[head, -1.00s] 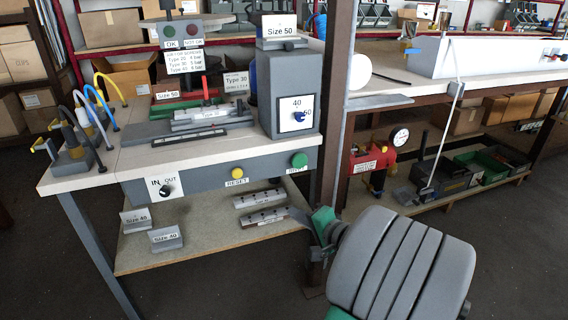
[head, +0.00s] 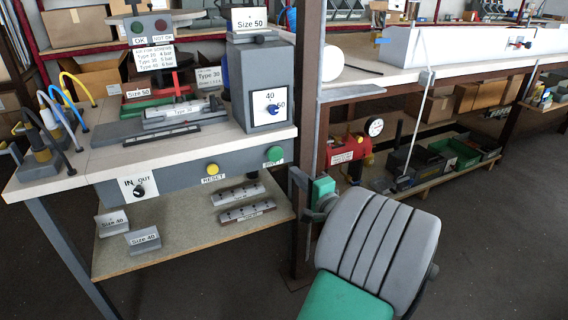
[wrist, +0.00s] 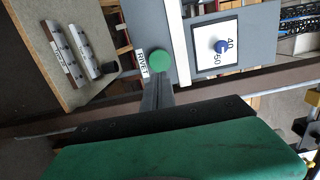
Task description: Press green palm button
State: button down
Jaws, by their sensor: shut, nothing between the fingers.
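The green palm button (head: 274,154) sits at the right end of the grey front panel under the workbench top. In the wrist view the round green button (wrist: 159,60) has a "RIVET" label beside it. My gripper (head: 293,178) is just right of and below the button in the head view. In the wrist view my gripper (wrist: 158,80) is shut and empty, its tips right beside the button's lower edge. I cannot tell whether they touch it. My green and grey arm links fill the lower right of the head view.
A yellow RESET button (head: 212,169) and an IN/OUT knob (head: 139,190) share the panel. A grey box with a dial (head: 268,105) stands above the green button. A brown post (head: 308,130) rises close by my gripper. Metal profiles (head: 245,211) lie on the lower shelf.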

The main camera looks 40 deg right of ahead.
aim_at(277, 155)
jog(key=w, duration=0.2)
jog(key=w+d+b, duration=0.1)
jog(key=w, duration=0.4)
jog(key=shift+w+d+b, duration=0.25)
jog(key=shift+w+b, duration=0.05)
jog(key=shift+b, duration=0.1)
jog(key=shift+w+d, duration=0.1)
jog(key=shift+w, duration=0.15)
jog(key=shift+r, duration=0.1)
